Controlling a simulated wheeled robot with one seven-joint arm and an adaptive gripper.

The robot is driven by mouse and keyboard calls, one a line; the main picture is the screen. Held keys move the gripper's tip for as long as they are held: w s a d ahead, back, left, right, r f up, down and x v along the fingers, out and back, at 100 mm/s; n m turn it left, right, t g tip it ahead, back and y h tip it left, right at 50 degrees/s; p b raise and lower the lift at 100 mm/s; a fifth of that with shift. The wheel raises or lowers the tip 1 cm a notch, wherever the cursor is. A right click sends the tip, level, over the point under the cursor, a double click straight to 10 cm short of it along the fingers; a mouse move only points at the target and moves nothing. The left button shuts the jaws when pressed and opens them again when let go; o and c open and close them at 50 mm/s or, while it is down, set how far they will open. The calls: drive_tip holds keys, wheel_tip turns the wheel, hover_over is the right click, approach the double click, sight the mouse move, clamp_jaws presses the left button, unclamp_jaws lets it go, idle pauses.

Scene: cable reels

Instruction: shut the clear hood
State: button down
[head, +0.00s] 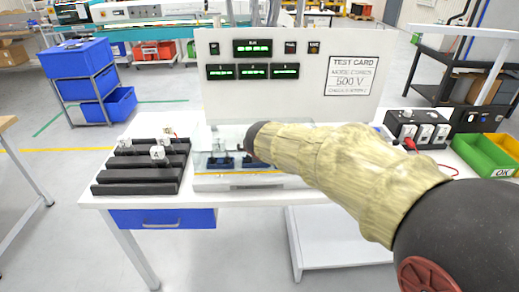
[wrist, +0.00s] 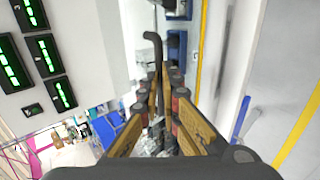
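The clear hood (head: 206,139) is a see-through cover on a pale base at the middle of the white table. Dark fixtures (head: 221,161) show through or below it. Its tilt is hard to make out, and its right side is hidden behind my sleeved arm. My arm reaches in from the right, its dark end close in front of the hood; whether it touches is unclear. My gripper (wrist: 166,78) shows in the wrist view as two orange-brown fingers with dark and red joints, their tips close together. A dark hooked rod (wrist: 153,40) appears at or beyond the tips; whether it is held is unclear.
A black slotted rack (head: 140,176) with small white parts stands left of the hood. An upright test panel (head: 290,100) rises behind. Black socket boxes (head: 418,130) and green and yellow bins (head: 484,155) are at right. A blue drawer (head: 162,218) hangs below the tabletop.

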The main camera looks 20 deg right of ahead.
drive_tip(key=c, duration=2.4)
unclamp_jaws()
drive_tip(key=shift+f, duration=0.65)
drive_tip(key=shift+o, duration=0.8)
drive_tip(key=shift+w+d+f, duration=0.15)
drive_tip(key=shift+w, duration=0.25)
drive_tip(key=shift+o, duration=0.6)
drive_tip(key=shift+w, duration=0.1)
drive_tip(key=shift+o, duration=1)
drive_tip(key=shift+r, duration=0.35)
drive_tip(key=shift+r, duration=0.15)
drive_tip(key=v, duration=1.2)
